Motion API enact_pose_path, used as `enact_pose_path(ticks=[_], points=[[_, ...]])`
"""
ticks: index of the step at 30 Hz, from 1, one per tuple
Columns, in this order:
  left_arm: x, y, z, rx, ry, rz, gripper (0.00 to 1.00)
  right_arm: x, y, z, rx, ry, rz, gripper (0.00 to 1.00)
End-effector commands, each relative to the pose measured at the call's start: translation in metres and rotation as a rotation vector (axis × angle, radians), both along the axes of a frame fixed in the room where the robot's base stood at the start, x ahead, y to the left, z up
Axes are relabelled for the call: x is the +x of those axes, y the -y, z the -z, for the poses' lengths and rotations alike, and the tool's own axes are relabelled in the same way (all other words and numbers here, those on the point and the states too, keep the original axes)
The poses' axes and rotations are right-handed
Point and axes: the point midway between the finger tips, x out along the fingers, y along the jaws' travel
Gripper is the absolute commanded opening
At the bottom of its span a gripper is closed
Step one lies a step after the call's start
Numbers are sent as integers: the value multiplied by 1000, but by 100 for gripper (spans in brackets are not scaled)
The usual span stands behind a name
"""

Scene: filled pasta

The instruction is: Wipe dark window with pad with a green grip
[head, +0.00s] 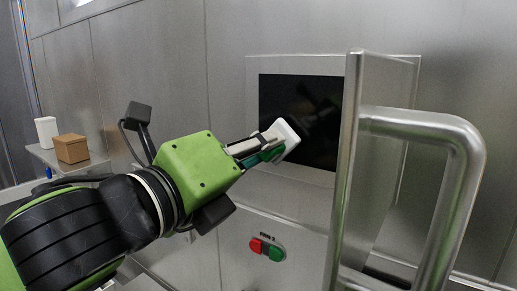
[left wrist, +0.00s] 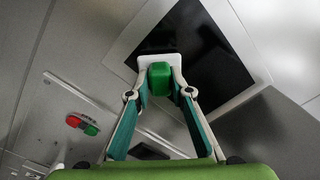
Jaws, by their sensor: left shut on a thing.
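The dark window (head: 300,99) is a black panel in a metal frame on the wall; it also shows in the left wrist view (left wrist: 205,55). My left gripper (head: 268,150) is shut on the green grip of the pad. The white pad (head: 289,133) is at the window's lower left part, by its edge. In the left wrist view the green grip (left wrist: 160,79) sits between the fingertips, with the white plate of the pad (left wrist: 149,63) behind it. I cannot tell whether the pad touches the glass. My right gripper is not in view.
A metal door or panel with a large bar handle (head: 440,130) stands out at the right, close to the window. Red and green buttons (head: 266,249) sit below the window. A shelf (head: 78,166) at the left holds a brown box (head: 71,148) and a white container (head: 46,132).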

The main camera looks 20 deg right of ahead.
Motion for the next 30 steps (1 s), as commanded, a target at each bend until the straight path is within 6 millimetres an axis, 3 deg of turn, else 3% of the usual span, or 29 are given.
enact_pose_path(ticks=[17, 30], points=[[5, 9, 0, 1, 1, 1, 3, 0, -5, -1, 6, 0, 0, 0], [-24, 29, 0, 1, 2, 2, 3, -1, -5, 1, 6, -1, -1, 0]])
